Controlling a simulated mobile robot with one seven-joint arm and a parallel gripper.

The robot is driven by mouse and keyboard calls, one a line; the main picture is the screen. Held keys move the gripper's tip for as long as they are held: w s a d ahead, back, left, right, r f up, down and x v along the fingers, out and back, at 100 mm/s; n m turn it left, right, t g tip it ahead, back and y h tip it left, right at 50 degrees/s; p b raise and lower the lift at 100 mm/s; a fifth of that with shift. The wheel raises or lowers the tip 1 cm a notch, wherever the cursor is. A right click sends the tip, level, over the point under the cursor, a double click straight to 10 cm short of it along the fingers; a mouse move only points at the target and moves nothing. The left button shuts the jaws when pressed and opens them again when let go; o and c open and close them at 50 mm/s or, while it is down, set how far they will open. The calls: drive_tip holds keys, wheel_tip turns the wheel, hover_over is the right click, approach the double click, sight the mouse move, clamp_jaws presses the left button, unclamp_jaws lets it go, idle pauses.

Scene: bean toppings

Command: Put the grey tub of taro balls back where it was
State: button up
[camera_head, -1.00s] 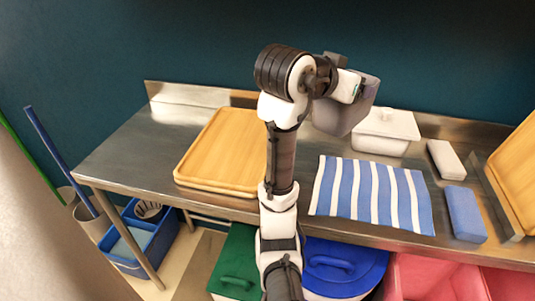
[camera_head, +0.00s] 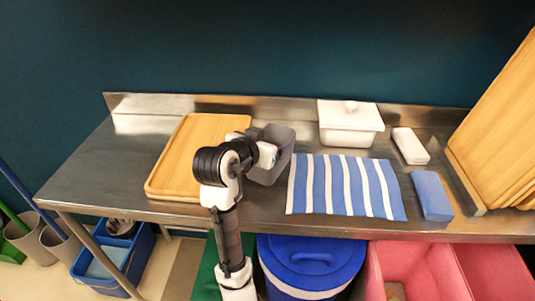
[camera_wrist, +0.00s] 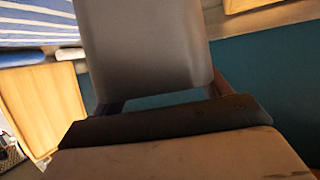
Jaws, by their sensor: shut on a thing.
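The grey tub (camera_head: 271,162) is in my gripper (camera_head: 266,150), between the wooden tray and the striped cloth in the head view. My gripper is shut on it. The tub looks upright and low over the steel counter; I cannot tell whether it touches. My wrist hides part of its left side, and its contents cannot be made out. In the wrist view the grey tub (camera_wrist: 145,50) fills the upper middle, with the dark gripper (camera_wrist: 165,115) below it.
A wooden tray (camera_head: 172,165) lies left on the counter (camera_head: 90,175). A striped cloth (camera_head: 345,187) lies to the right, with a white lidded container (camera_head: 350,122) behind it. A white block (camera_head: 410,146), a blue block (camera_head: 432,196) and leaning boards (camera_head: 500,120) are farther right.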

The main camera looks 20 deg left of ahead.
drive_tip(key=shift+f, duration=2.1)
drive_tip(key=shift+f, duration=0.1)
drive_tip(key=shift+f, duration=0.15)
drive_tip(key=o, duration=1.1)
